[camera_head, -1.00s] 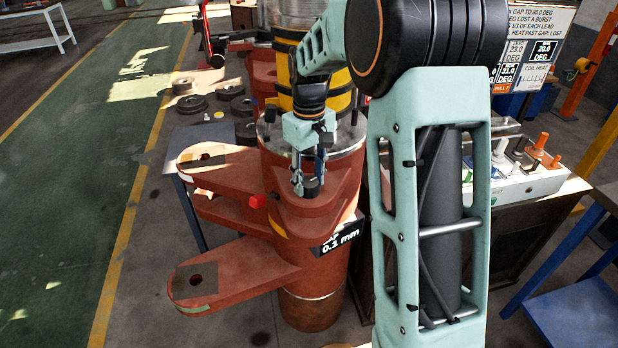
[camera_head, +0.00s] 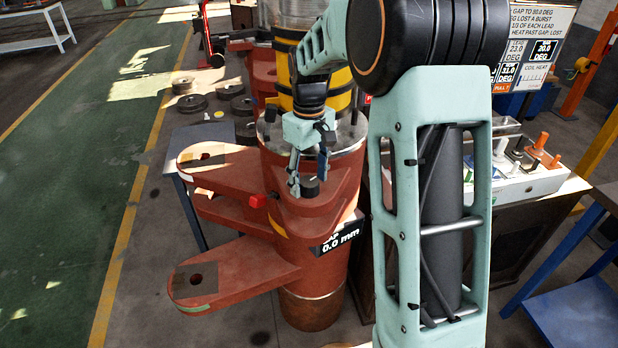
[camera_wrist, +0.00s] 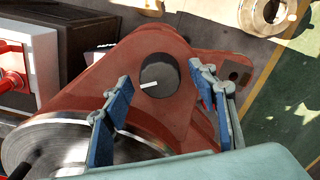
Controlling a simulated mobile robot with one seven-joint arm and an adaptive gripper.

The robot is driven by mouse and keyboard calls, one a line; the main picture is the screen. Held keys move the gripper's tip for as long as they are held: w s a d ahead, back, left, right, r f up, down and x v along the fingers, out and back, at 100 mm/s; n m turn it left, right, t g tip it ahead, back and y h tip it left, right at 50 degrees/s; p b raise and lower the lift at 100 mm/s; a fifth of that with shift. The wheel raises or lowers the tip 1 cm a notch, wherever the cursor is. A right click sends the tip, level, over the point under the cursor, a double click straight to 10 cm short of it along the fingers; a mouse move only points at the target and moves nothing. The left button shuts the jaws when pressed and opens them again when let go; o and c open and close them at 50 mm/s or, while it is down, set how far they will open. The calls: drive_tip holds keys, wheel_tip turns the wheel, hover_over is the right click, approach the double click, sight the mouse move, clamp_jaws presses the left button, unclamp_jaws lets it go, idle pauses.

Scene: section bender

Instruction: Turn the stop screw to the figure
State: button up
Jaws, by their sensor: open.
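The stop screw (camera_head: 310,186) is a dark round knob on top of the red machine arm. In the wrist view the knob (camera_wrist: 158,70) carries a white mark pointing to the lower left. My gripper (camera_head: 306,172) is open above it. In the wrist view its blue-padded fingers (camera_wrist: 163,84) lie on either side of the knob, with gaps visible; exact height is hard to tell. A black label (camera_head: 338,240) on the red body reads 0.0 mm.
A control console (camera_head: 530,178) with levers and a board (camera_head: 540,45) with figures stand at the right. The green floor (camera_head: 70,200) at left is clear.

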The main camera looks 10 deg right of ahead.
sight(309, 180)
wheel_tip(309, 180, up, 12)
idle(0.6)
